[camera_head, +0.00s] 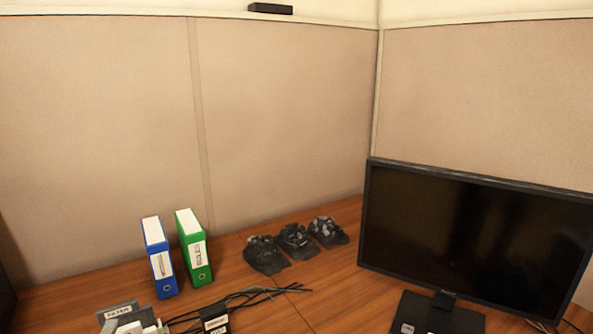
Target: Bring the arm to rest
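Neither of my grippers shows in the head view, and no part of my arms can be made out. The view looks across a wooden desk (345,296) in a corner between beige partition walls. What my arms are doing is outside the picture.
A blue binder (159,258) and a green binder (194,248) stand at left. Three dark caps (296,241) lie beside them. A black monitor (470,240) fills the right. Dark cables (262,292), a labelled black item (215,322) and a grey labelled item (121,313) lie in front.

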